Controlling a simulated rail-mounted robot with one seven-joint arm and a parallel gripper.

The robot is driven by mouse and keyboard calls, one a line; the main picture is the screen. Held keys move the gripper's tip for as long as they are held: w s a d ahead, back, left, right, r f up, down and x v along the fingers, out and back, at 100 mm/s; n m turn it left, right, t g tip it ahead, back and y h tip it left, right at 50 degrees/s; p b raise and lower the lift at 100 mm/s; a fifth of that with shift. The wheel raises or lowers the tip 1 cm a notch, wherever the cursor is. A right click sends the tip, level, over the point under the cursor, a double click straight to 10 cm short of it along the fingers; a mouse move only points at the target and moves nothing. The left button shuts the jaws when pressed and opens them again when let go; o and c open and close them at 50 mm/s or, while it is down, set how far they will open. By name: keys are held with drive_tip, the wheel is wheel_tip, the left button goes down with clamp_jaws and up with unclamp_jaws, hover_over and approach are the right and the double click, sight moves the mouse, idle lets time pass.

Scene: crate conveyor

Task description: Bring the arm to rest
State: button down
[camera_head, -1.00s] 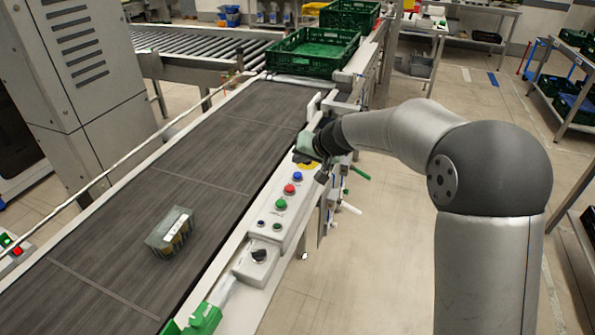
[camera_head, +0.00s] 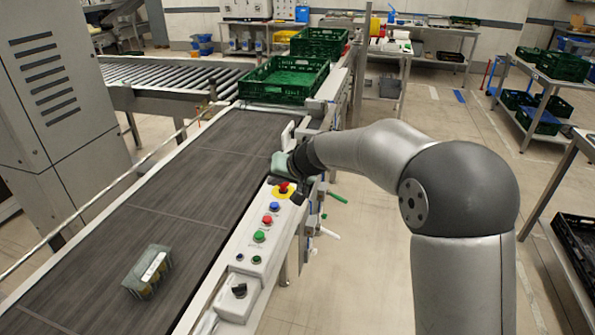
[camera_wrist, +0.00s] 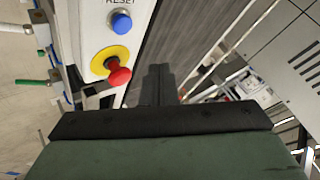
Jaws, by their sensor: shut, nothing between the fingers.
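My gripper (camera_head: 297,190) is at the control panel (camera_head: 256,262) along the belt's right edge, close to the red emergency-stop knob on its yellow base (camera_head: 283,190). The fingers are shut and empty. The wrist view shows my gripper (camera_wrist: 157,82) as dark fingers above a dark green body, with the red knob (camera_wrist: 119,75) just left of them and apart in the picture. The blue button (camera_wrist: 121,22) lies above the knob there. My arm bends from the right toward the panel.
A clear package (camera_head: 148,272) lies on the dark belt (camera_head: 190,185). A green crate (camera_head: 284,79) sits at the belt's far end, with more crates behind. A grey cabinet (camera_head: 65,95) stands left. The floor right of the conveyor is open up to the shelves.

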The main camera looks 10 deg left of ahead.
drive_tip(key=s+d+m+g+h, duration=0.1)
drive_tip(key=s+d+h, duration=0.1)
drive_tip(key=s+d, duration=0.75)
drive_tip(key=s+d+g+h, duration=0.15)
drive_tip(key=s+d, duration=0.45)
drive_tip(key=d, duration=0.6)
drive_tip(key=s+d+f+m+h, duration=0.1)
drive_tip(key=s+d+f+h, duration=0.1)
drive_tip(key=s+d, duration=0.5)
drive_tip(key=s+d+f+m+g+h, duration=0.1)
drive_tip(key=s+d+f+h, duration=0.1)
drive_tip(key=s+d, duration=0.5)
drive_tip(key=s, duration=0.4)
drive_tip(key=shift+s+h, duration=0.3)
drive_tip(key=shift+h, duration=0.05)
